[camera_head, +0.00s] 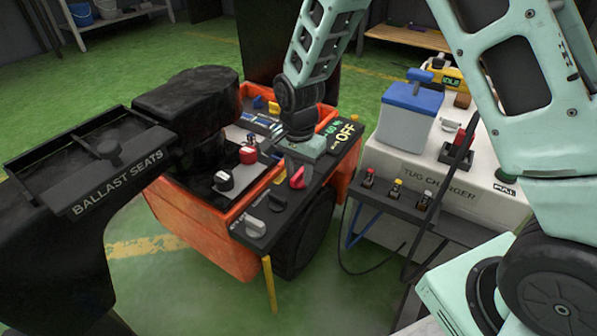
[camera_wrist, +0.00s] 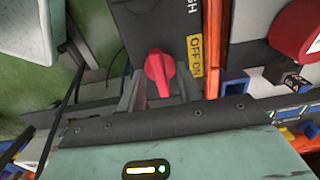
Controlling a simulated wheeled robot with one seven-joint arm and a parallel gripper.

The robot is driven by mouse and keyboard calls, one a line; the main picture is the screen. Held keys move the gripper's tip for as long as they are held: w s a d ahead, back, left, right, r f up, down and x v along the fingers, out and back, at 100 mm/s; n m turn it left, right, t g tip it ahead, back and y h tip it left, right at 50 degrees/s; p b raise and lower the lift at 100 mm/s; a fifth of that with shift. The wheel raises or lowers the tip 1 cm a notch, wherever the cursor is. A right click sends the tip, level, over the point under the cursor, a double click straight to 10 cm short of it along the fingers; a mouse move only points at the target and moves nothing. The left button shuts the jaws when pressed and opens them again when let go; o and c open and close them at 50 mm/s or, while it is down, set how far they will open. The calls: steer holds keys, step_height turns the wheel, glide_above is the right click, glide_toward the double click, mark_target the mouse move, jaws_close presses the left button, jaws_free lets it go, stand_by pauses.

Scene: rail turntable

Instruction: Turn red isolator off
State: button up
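The red isolator (camera_head: 297,179) is a red rotary handle on the dark panel along the side of the orange tug. My gripper (camera_wrist: 159,90) is open, with one grey finger on each side of the handle. A small gap shows on both sides, and contact cannot be told. In the head view my gripper (camera_head: 292,163) is right above the handle and partly hides it.
A grey-white knob (camera_head: 255,227) and a dark knob sit on the same panel. The tug charger (camera_head: 420,170) stands close at right; a black ballast seat tray (camera_head: 90,160) is at left.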

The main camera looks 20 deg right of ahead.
jaws_close()
